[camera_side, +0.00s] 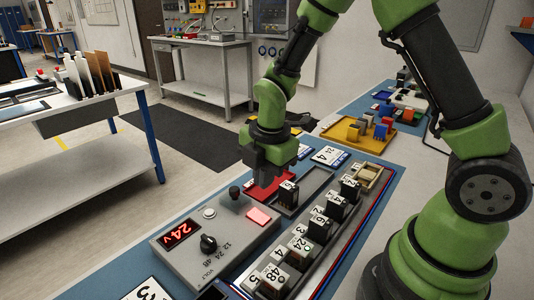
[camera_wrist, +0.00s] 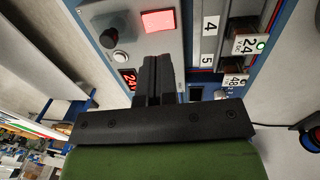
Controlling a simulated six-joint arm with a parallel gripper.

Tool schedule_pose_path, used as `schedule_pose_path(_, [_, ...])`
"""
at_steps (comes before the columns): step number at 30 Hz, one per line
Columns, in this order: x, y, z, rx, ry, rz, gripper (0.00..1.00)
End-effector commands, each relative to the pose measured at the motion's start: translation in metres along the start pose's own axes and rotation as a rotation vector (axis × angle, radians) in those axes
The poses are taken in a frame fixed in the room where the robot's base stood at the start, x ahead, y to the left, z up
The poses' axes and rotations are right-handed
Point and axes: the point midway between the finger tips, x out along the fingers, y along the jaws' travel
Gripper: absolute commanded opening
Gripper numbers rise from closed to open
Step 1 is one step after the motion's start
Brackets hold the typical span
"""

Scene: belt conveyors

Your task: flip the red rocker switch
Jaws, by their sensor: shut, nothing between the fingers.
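The red rocker switch (camera_side: 258,216) glows bright pinkish red on the top of a grey control box (camera_side: 190,262). It also shows lit at the top of the wrist view (camera_wrist: 158,21). The box carries a red display (camera_side: 181,233) reading 24 V, a black selector knob (camera_side: 208,243), a white round button (camera_side: 209,212) and a black knob (camera_side: 234,192). My gripper (camera_side: 262,182) is shut and empty, pointing down above and behind the switch in the side view. In the wrist view its closed fingers (camera_wrist: 157,62) lie below the switch, apart from it in the picture.
Right of the box, a rail holds several black relay blocks (camera_side: 299,245) with numbered labels. A red tray (camera_side: 287,183) lies behind the box near my gripper. A yellow tray (camera_side: 350,137) with coloured blocks stands farther back. A white workbench (camera_side: 75,115) stands at the left.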

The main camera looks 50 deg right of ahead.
Motion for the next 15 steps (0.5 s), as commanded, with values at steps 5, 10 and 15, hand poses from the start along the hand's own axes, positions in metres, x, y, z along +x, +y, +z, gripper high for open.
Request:
schedule_pose_path(5, [-0.035, 0.0, 0.0, 0.0, 0.0, 0.005, 0.0])
schedule_pose_path(10, [-0.052, 0.0, 0.0, -0.001, 0.0, 0.002, 0.0])
schedule_pose_path(15, [-0.056, 0.0, 0.0, -0.001, 0.0, 0.0, 0.0])
